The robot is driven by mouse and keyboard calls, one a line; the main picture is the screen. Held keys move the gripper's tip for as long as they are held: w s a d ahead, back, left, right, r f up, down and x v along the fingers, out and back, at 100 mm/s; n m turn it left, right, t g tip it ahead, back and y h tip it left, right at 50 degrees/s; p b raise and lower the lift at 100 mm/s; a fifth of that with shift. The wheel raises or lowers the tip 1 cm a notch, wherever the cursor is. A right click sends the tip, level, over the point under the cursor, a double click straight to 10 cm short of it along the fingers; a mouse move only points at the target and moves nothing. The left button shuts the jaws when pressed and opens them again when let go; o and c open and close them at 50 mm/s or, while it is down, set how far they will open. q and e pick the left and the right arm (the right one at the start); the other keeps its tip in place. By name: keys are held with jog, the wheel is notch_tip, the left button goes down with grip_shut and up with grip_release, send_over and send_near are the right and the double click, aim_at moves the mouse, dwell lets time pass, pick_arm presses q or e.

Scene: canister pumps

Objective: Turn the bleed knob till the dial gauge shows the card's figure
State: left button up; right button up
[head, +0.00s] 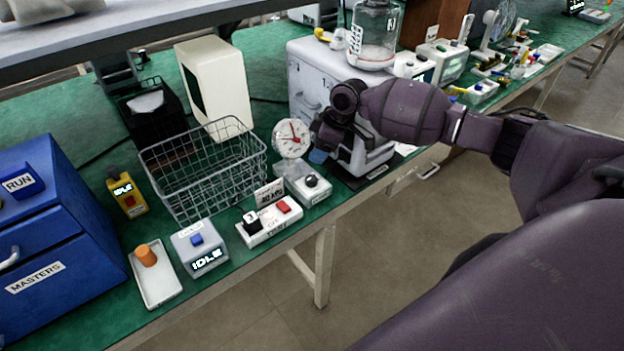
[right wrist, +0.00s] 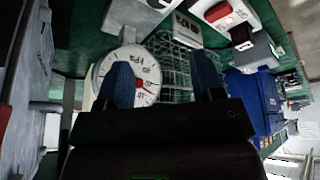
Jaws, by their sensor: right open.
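The dial gauge (head: 291,138) has a round white face with a red mark or needle near its upper middle; its reading is too small to tell. It also shows, upside down, in the right wrist view (right wrist: 146,68), partly behind a finger. The dark bleed knob (head: 311,181) sits on a small grey box (head: 312,194) in front of the gauge. A small white card (head: 268,193) stands left of the knob; its figure is not legible. My right gripper (head: 319,151) is open and empty, right of the gauge and above the knob box. Its blue fingers (right wrist: 163,80) are apart.
A wire basket (head: 205,170) stands left of the gauge. A white base with a red button (head: 283,207) and an IDLE box (head: 200,246) line the front edge. A grey cabinet (head: 305,75) stands behind my right gripper. Green bench shows between them.

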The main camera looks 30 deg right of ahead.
aim_at(311, 178)
jog(key=shift+g, duration=0.3)
jog(key=f, duration=0.6)
jog(key=f+b, duration=0.1)
jog(key=f, duration=0.2)
jog(key=shift+w+a+f, duration=0.2)
jog(key=shift+w+a, duration=0.15)
jog(key=shift+a, duration=0.05)
jog(key=shift+x, duration=0.75)
jog(key=c, duration=0.9)
jog(key=shift+r+p, duration=0.25)
jog(key=shift+p, duration=0.25)
jog(key=shift+f+m+p, duration=0.1)
jog(key=shift+m+p, duration=0.2)
jog(key=shift+m, duration=0.3)
jog(key=shift+f, duration=0.1)
